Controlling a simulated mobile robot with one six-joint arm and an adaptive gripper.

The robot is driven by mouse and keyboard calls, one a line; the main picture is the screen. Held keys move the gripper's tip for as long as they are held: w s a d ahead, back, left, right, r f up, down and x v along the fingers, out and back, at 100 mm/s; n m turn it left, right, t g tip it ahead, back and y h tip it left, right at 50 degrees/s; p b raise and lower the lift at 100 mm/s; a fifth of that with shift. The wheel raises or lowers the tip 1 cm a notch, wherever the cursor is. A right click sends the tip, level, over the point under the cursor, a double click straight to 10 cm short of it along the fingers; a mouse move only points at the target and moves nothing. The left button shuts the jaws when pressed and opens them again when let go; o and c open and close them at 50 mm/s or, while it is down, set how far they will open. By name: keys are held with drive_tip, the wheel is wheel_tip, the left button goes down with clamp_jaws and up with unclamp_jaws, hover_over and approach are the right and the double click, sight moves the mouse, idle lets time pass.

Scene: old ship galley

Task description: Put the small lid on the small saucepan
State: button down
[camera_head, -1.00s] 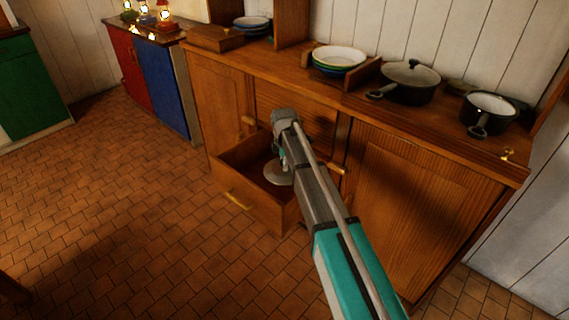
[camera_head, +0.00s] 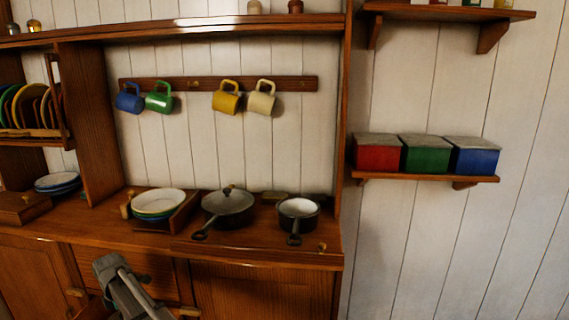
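The small saucepan (camera_head: 298,214) stands uncovered on the right end of the wooden counter, its dark handle pointing toward me. Its pale inside shows. The small lid is not visible now; a second ago a grey, round, lid-like disc showed in the open drawer under my gripper. My gripper (camera_head: 108,296) is low at the left, in front of the cabinet and below the counter top. My wrist and the lower picture edge hide its fingers and anything they may hold.
Stacked bowls (camera_head: 158,203) sit further left. Mugs (camera_head: 226,98) hang on a rail above. A shelf with coloured boxes (camera_head: 425,156) is on the right wall. The counter's front strip is fairly clear.

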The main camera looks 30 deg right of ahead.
wheel_tip(320, 180, up, 36)
drive_tip(key=p, duration=3.4)
drive_tip(key=shift+f, duration=0.25)
drive_tip(key=shift+s, duration=0.1)
